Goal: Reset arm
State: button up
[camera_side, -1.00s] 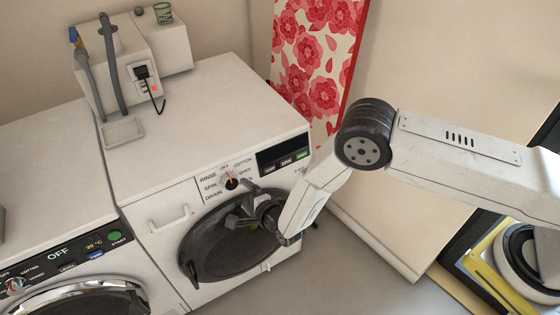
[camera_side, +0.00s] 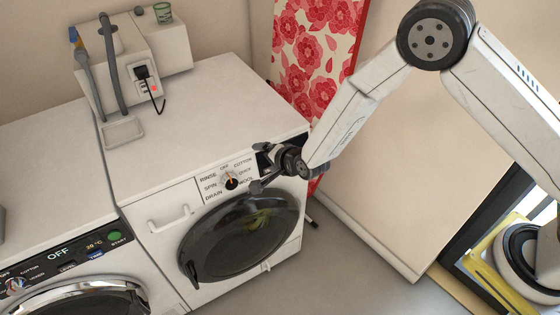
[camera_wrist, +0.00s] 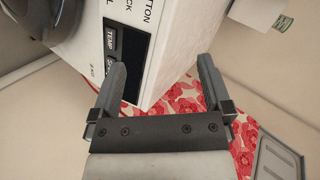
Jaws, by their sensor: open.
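My gripper (camera_side: 258,168) is at the front of the right-hand white washing machine (camera_side: 190,110), by the display panel and just right of the program dial (camera_side: 231,183). It covers most of that panel in the side view. In the wrist view the two fingers of my gripper (camera_wrist: 162,70) are spread apart with nothing between them. Beyond them are the machine's corner and its dark display panel (camera_wrist: 128,62).
A second washing machine (camera_side: 60,260) stands at the left. A white box with hoses (camera_side: 118,75), a plug and a green tin (camera_side: 163,13) are at the back. A red floral board (camera_side: 312,60) leans behind the machine's right side. A beige wall (camera_side: 385,180) is at the right.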

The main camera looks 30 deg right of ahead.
jog(key=s+d+r+n+g+h, duration=0.1)
jog(key=s+d+r+n+g, duration=0.4)
jog(key=s+d+r, duration=0.4)
jog(key=s+d+r+n+g, duration=0.1)
jog(key=s+d+r+n, duration=0.1)
jog(key=s+d+n, duration=0.2)
jog(key=s+d+r+n+g+h, duration=0.1)
jog(key=s+d+n, duration=0.3)
jog(key=s, duration=0.7)
jog(key=shift+s+d+r+g, duration=0.25)
jog(key=shift+d+r+g, duration=0.4)
jog(key=shift+d, duration=0.5)
jog(key=shift+f, duration=0.1)
